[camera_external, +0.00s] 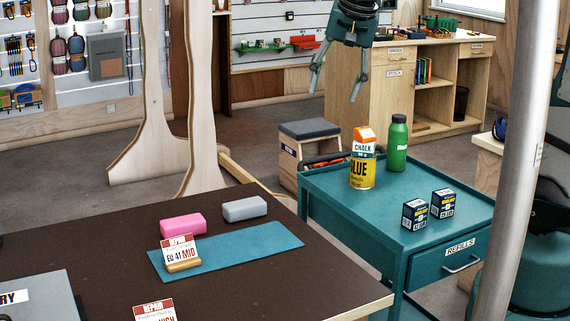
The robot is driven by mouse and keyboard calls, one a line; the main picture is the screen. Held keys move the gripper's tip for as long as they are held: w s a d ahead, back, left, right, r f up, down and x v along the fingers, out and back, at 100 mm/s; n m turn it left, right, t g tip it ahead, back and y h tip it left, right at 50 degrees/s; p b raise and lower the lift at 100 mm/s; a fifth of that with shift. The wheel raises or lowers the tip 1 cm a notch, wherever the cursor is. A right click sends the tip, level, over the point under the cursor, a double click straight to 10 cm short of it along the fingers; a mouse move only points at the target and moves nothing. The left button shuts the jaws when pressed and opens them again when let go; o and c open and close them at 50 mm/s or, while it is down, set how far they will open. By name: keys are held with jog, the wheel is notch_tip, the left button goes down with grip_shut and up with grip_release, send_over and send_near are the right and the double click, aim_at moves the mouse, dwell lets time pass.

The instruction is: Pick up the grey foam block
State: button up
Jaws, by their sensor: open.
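The grey foam block (244,209) lies on the dark brown table top, just behind the teal mat and right of a pink block. It is fully in view and nothing touches it from above. My gripper (335,88) hangs at the top of the picture, pointing down, with its two fingers spread apart and nothing between them. It appears high above and to the right of the grey block, well apart from it.
A pink block (183,225) sits left of the grey one. The teal mat (265,244) bears a small sign (181,252) on a wooden foot.

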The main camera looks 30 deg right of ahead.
jog(key=w+a+f+m+g+b, duration=0.1)
jog(key=w+a+f+m, duration=0.2)
jog(key=w+f, duration=0.45)
jog(key=m+g+b, duration=0.3)
jog(key=m, duration=0.4)
send_over(244, 202)
jog(key=f, duration=2.3)
jog(key=shift+s+d+f, duration=0.15)
jog(key=shift+s+d, duration=0.05)
jog(key=shift+w+a+f+m, duration=0.2)
jog(key=shift+f+m, duration=0.1)
jog(key=shift+f, duration=0.3)
jog(key=shift+f, duration=1.3)
jog(key=shift+s+f+b, duration=0.1)
jog(key=shift+f+b, duration=0.25)
jog(key=shift+f, duration=2.25)
